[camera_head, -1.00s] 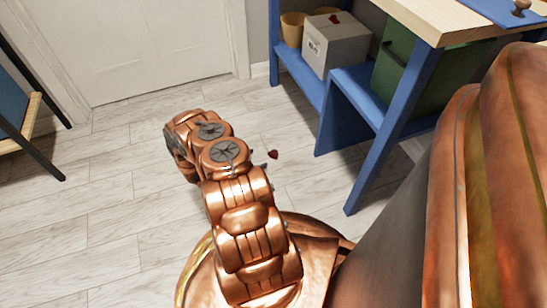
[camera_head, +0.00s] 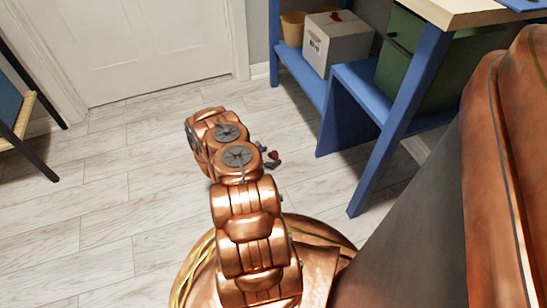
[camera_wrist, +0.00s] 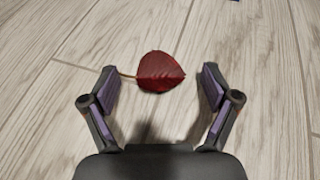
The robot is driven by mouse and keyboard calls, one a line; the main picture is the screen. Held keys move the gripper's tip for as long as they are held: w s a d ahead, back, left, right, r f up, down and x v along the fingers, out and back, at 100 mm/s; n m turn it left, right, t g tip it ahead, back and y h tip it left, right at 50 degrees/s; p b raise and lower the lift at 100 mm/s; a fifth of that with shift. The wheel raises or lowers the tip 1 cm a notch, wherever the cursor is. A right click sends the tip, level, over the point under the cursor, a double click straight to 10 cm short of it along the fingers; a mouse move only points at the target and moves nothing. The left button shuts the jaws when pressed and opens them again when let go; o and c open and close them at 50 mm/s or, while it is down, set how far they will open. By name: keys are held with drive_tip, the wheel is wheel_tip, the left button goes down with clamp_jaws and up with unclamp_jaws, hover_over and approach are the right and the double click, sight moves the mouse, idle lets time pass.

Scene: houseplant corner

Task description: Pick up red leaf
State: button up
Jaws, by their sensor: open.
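A dark red leaf (camera_wrist: 160,72) with a thin stem lies on the wooden floor in the wrist view. It is just ahead of and between the fingertips of my gripper (camera_wrist: 160,84), which is open and empty. The stem points left, its end close to the left finger. In the head view the red leaf (camera_head: 273,155) is a small spot beside the fingertips of my gripper (camera_head: 268,157). My arm hides most of the gripper there.
A blue shelf unit (camera_head: 358,185) stands to the right, holding a white box (camera_head: 345,42), a yellow pot (camera_head: 293,28) and a green bin (camera_head: 405,70). Another red item (camera_head: 336,16) lies on the white box. The floor to the left is clear up to a black-framed stand (camera_head: 35,155).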

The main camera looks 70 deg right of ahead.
drive_tip(key=shift+c, duration=0.4)
drive_tip(key=c, duration=0.7)
drive_tip(key=shift+r, duration=0.15)
